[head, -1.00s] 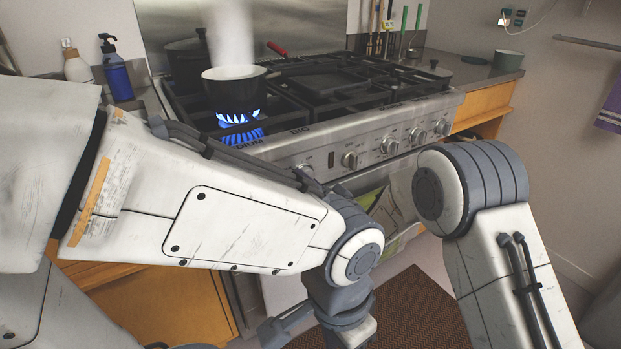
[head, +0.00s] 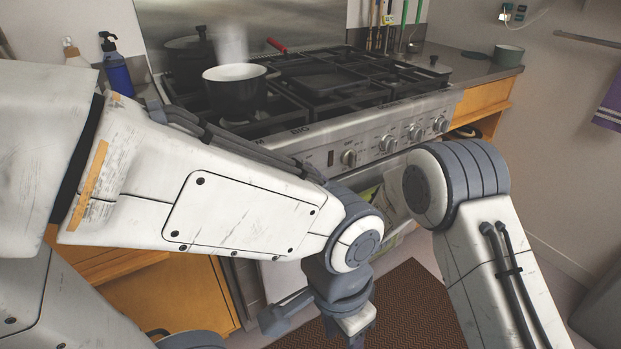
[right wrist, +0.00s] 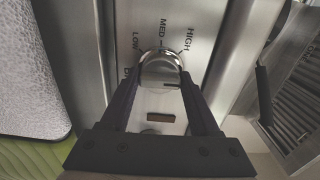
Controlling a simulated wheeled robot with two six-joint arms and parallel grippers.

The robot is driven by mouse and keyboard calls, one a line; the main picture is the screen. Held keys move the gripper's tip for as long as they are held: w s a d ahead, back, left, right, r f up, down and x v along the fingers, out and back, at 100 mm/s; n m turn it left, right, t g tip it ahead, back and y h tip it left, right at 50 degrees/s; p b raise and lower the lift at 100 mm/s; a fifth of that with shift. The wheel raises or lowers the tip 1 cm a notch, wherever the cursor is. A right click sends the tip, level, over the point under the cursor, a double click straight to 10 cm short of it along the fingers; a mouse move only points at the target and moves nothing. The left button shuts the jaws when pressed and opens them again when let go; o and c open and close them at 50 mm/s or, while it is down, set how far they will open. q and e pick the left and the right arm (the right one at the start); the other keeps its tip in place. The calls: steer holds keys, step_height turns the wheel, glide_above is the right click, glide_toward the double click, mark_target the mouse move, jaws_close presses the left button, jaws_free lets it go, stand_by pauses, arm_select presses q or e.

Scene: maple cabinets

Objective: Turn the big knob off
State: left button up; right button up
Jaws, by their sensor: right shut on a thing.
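The knob (right wrist: 160,69) is a round chrome dial on the steel stove front, with LOW, MED and HIGH marks around it in the right wrist view. A further mark at its lower left is partly covered by a finger. My right gripper (right wrist: 162,88) is shut on this knob, a finger on each side. In the head view my right gripper is hidden, and I cannot tell which knob it holds there. My left arm crosses in front of the stove; its gripper fingers are not visible. A dark pot (head: 235,92) with a pale inside stands on the front left burner, with no flame showing under it.
Several other knobs, such as one steel knob (head: 415,133), line the stove front (head: 372,126). Faint steam (head: 231,42) rises over the pot. A blue soap bottle (head: 116,70) stands left of the stove. A brown mat (head: 410,300) lies on the floor.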

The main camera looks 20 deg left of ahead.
steer(key=shift+s+f, duration=0.1)
steer(key=shift+f, duration=0.05)
stand_by(0.3)
steer(key=o, duration=1.4)
steer(key=shift+c, duration=0.2)
steer(key=shift+d, duration=0.1)
steer(key=v, duration=1)
steer(key=shift+s, duration=0.1)
